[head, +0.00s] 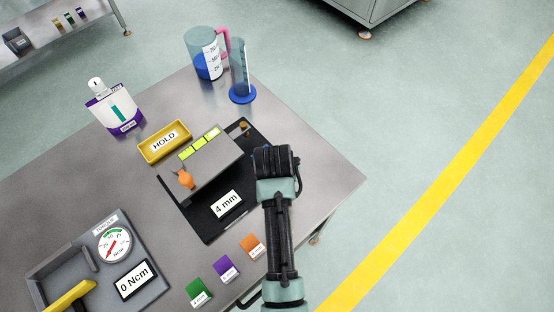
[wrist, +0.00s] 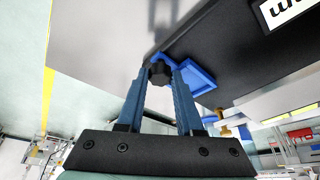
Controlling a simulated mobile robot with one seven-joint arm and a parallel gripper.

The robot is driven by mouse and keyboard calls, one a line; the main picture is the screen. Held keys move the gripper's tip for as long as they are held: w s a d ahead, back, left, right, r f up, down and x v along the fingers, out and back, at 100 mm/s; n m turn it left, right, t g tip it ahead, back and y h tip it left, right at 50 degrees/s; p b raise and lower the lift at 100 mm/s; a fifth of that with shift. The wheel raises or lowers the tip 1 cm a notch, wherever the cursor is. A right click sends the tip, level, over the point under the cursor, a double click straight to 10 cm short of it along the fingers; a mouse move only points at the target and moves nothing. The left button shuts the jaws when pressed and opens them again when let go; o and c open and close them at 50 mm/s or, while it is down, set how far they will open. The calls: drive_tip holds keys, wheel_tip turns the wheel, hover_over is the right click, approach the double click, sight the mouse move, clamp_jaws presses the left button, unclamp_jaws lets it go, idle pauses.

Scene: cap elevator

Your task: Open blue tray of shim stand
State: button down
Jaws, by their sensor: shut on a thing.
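The shim stand (head: 205,222) has a black base with a "4 mm" display and a raised grey block with yellow-green segments and an orange knob. In the wrist view, the blue tray (wrist: 203,79) shows at the edge of the dark base, with a black knob (wrist: 160,73) at its near end. My gripper (wrist: 160,76) is shut on this knob, with one blue finger on each side. In the head view, my gripper (head: 268,158) is at the stand's right side and hides most of the tray.
A yellow "HOLD" bin (head: 151,153) is behind the stand. A jug (head: 205,65) and a cylinder (head: 239,75) stand at the back. Coloured shims (head: 226,268) and a torque gauge tray (head: 150,290) are in front. The table's right edge is near my arm.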

drive_tip(key=c, duration=0.5)
unclamp_jaws()
drive_tip(key=shift+c, duration=0.2)
drive_tip(key=v, duration=1.3)
